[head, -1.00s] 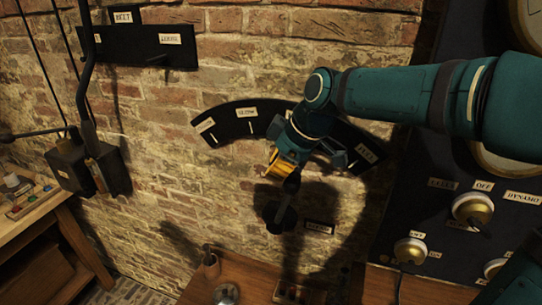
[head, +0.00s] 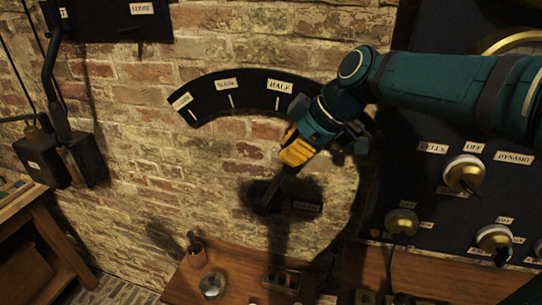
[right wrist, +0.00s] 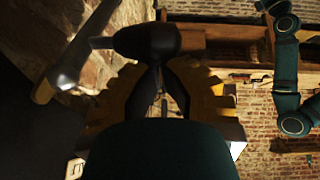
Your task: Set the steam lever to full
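The steam lever (head: 271,194) is a dark arm on a wall pivot below a black curved scale (head: 206,104). It tilts up and right, past the HALF label (head: 280,86); the far right end of the scale is hidden behind my right arm. My right gripper (head: 292,163), with yellow parts, is at the lever's upper end. The exact contact is dark. My left gripper is not in view.
A black switch panel (head: 400,178) with brass knobs stands close on the right. A wooden bench (head: 235,270) below holds small items. Another dark lever (head: 52,75) is on the wall at left. The brick wall between is clear.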

